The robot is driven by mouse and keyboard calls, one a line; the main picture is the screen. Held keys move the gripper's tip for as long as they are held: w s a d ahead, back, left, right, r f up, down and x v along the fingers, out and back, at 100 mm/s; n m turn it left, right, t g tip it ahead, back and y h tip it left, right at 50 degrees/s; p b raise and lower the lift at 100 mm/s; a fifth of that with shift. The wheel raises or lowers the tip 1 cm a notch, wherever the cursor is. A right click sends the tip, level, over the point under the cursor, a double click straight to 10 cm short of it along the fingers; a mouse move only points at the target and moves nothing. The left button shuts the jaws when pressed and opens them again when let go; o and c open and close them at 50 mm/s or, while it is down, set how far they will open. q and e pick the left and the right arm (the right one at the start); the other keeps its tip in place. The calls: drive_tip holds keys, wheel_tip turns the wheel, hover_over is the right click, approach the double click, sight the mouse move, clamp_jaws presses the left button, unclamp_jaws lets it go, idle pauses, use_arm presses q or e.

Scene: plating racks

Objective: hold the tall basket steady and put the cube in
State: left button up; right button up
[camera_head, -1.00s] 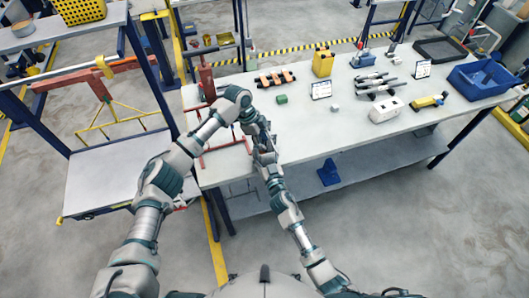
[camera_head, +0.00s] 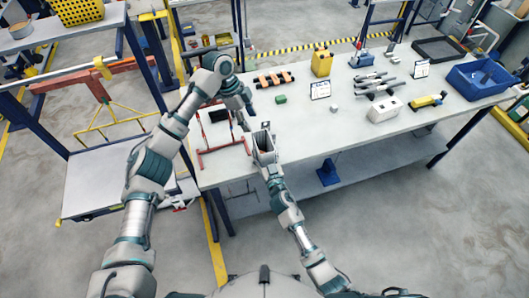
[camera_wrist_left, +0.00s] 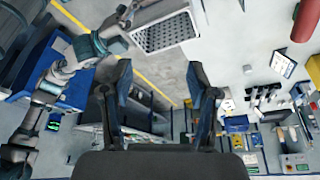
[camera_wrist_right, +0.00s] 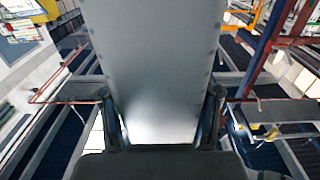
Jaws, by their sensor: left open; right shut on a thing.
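The tall grey basket (camera_head: 263,141) stands near the front edge of the table, its open top showing. My right gripper (camera_head: 268,162) is shut on it from the near side. In the right wrist view, the basket's smooth grey wall (camera_wrist_right: 155,70) fills the space between the fingers. In the left wrist view, the basket (camera_wrist_left: 165,32) shows a perforated face. My left gripper (camera_head: 249,110) is open, above and beyond the basket, with nothing between its fingers in its wrist view (camera_wrist_left: 160,85). A green block (camera_head: 281,99) and a small pale cube (camera_head: 335,107) lie on the table; which is meant is unclear.
A red frame stand (camera_head: 222,150) is left of the basket. Beyond are a yellow container (camera_head: 322,63), a sign (camera_head: 320,90) and a white box (camera_head: 385,110). A blue bin (camera_head: 483,80) stands far right. The table front right of the basket is clear.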

drive_tip(key=o, duration=1.4)
drive_tip(key=shift+c, duration=0.2)
drive_tip(key=v, duration=1.2)
drive_tip(key=shift+f, duration=0.1)
